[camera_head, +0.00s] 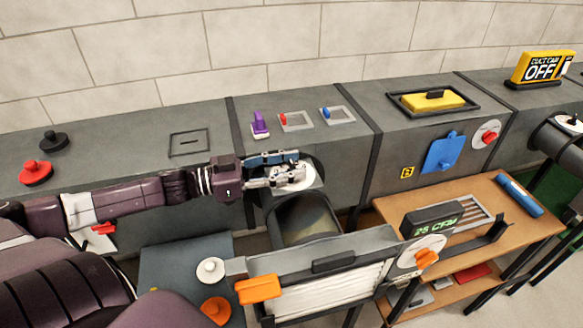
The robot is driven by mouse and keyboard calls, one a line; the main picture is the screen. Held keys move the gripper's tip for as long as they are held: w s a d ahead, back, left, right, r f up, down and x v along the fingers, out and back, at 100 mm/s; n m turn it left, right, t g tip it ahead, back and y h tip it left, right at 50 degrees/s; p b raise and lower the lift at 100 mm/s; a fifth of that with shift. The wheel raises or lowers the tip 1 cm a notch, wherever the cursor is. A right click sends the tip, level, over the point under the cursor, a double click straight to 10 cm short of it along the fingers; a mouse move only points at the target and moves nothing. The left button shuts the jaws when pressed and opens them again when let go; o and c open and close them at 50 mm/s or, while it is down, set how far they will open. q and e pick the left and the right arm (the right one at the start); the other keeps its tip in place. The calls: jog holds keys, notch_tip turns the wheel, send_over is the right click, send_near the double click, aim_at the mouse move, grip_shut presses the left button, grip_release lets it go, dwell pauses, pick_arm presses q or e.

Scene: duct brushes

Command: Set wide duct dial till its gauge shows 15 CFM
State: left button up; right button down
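The gauge (434,219) is a dark box with green digits that read 25 CFM, on the wide grey unit at the front right. Below it is a white round dial (409,252) with an orange knob (427,258). My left gripper (303,166) is at another white dial (312,181) on the duct face above the large round pipe. Its fingers cover most of that dial, and I cannot tell whether they grip its knob. A third white dial with a red knob (488,134) is further right. My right gripper is not in view.
A wooden table (527,226) stands at the right with a blue cylinder (520,195) and a metal grille. An orange block (258,289) sits on the front unit's left corner. A purple switch (260,124) and a yellow-lidded hatch (433,101) are on top of the duct.

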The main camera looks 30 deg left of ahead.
pick_arm(q)
jog(key=shift+w+d, duration=0.2)
jog(key=c, duration=0.9)
jog(key=n+t+y+p, duration=0.1)
jog(key=p, duration=0.2)
jog(key=n+t+y+p, duration=0.1)
jog(key=y+p, duration=0.1)
jog(key=p, duration=0.1)
jog(key=n+y+p, duration=0.1)
jog(key=p, duration=0.2)
jog(key=shift+r+n+t+y, duration=0.3)
jog(key=shift+n+t+y, duration=0.1)
jog(key=shift+f+n+t+y+p, duration=0.15)
jog(key=shift+n+t+y+p, duration=0.1)
jog(key=shift+n+y+p, duration=0.4)
jog(key=shift+f+n+t+y+p, duration=0.15)
jog(key=shift+n+t+y+p, duration=0.15)
jog(key=shift+y+p, duration=0.6)
jog(key=shift+y, duration=0.25)
jog(key=o, duration=0.9)
